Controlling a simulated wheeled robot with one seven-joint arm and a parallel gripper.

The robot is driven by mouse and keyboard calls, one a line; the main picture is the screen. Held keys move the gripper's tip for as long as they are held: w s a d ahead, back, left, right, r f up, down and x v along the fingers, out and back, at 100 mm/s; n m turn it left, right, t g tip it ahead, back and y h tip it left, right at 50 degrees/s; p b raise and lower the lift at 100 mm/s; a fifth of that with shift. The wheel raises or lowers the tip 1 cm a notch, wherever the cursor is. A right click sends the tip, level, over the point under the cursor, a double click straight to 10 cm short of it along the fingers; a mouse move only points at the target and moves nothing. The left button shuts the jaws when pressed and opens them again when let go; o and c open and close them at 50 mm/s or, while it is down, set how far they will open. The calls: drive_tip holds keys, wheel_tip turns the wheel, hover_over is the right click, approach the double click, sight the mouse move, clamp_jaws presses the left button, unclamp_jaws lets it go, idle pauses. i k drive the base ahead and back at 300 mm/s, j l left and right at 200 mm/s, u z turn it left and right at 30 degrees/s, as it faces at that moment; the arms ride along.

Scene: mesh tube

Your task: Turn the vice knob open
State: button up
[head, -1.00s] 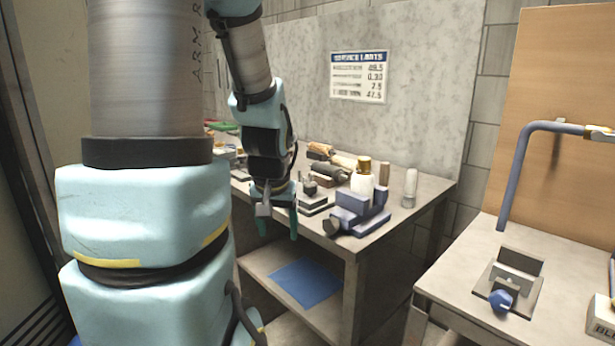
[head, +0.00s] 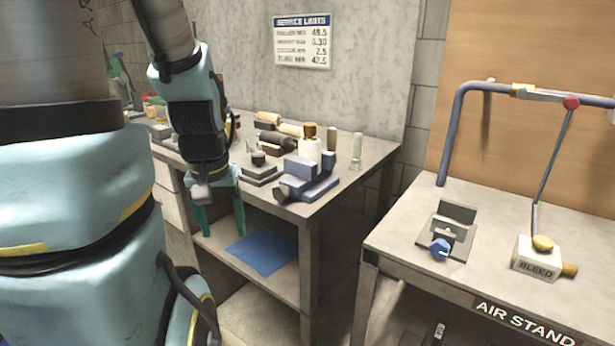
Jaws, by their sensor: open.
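On the right bench, a small grey metal vice (head: 456,226) with upright plates has a round blue knob (head: 440,249) at its front. On the left bench, a blue vice-like block (head: 310,177) sits near the front right corner, with a dark round end (head: 283,194) facing forward. My gripper (head: 221,222) hangs pointing down in front of the left bench, its two teal fingers apart and nothing between them. It is to the left of the blue block and well away from the blue knob. How far each vice is opened is not clear.
A blue pipe frame (head: 462,115) rises behind the grey vice. A white BLEED block (head: 538,262) stands to its right. Bottles (head: 309,149) and tools crowd the left bench. A gap separates the benches. A blue mat (head: 261,253) lies on the lower shelf.

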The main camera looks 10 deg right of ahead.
sight(281, 192)
drive_tip(key=j, duration=0.95)
drive_tip(key=k+j+z, duration=0.1)
drive_tip(key=j, duration=0.8)
